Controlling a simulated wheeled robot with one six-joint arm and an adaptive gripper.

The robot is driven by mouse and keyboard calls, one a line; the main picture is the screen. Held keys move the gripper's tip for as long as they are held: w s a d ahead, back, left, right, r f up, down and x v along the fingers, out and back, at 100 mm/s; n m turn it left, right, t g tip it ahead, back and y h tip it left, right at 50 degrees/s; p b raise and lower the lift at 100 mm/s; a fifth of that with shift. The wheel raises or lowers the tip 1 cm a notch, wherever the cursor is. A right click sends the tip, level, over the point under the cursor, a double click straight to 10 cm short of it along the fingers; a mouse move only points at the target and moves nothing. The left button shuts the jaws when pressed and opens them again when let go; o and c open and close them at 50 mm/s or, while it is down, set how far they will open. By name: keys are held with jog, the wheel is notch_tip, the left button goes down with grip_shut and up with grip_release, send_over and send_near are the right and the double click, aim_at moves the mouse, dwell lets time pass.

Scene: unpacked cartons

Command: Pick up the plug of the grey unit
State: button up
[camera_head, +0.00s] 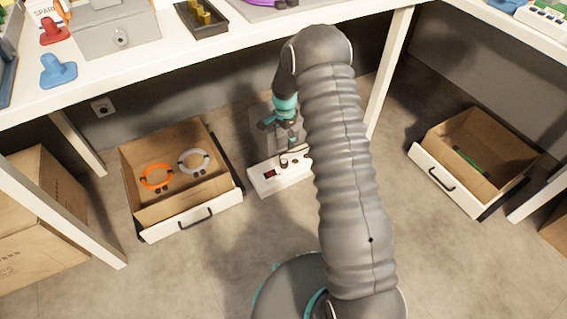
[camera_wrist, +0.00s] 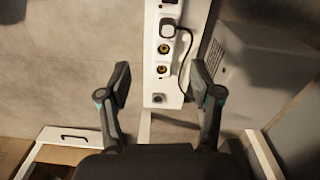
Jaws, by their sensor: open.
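A white power strip (camera_head: 262,187) lies on the floor under the bench, and it runs upright through the wrist view (camera_wrist: 151,88). A dark plug (camera_wrist: 168,27) sits in one of its sockets, with a black cord looping right and down. A grey box-like unit (camera_wrist: 262,65) stands beside the strip, and the cord runs near it; where the cord ends is unclear. My gripper (camera_wrist: 161,86) is open and empty, its fingers on either side of the strip in the picture, below the plug. In the head view my gripper (camera_head: 282,122) is above the strip, partly hidden by my arm.
Another open drawer (camera_head: 443,180) with a green item is at right. The bench (camera_head: 170,62) and its legs (camera_head: 388,75) bound the space.

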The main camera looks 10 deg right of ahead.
notch_tip(320, 180, down, 3)
jog(key=w+m, duration=0.1)
jog(key=w, duration=0.1)
send_over(284, 161)
notch_tip(284, 161, down, 7)
jog(key=shift+w+r, duration=0.1)
jog(key=shift+w, duration=0.05)
jog(key=shift+s+f+b, duration=0.2)
jog(key=shift+f+b, duration=0.1)
jog(key=shift+f, duration=2.95)
grip_shut()
jog(key=shift+r, duration=0.6)
jog(key=r, duration=0.2)
jog(key=d+r, duration=0.1)
jog(key=shift+s+r, duration=0.1)
jog(key=shift+r, duration=0.3)
jog(key=s+d+r, duration=0.3)
jog(key=d+r, duration=0.3)
jog(key=d, duration=0.4)
jog(key=shift+p, duration=0.3)
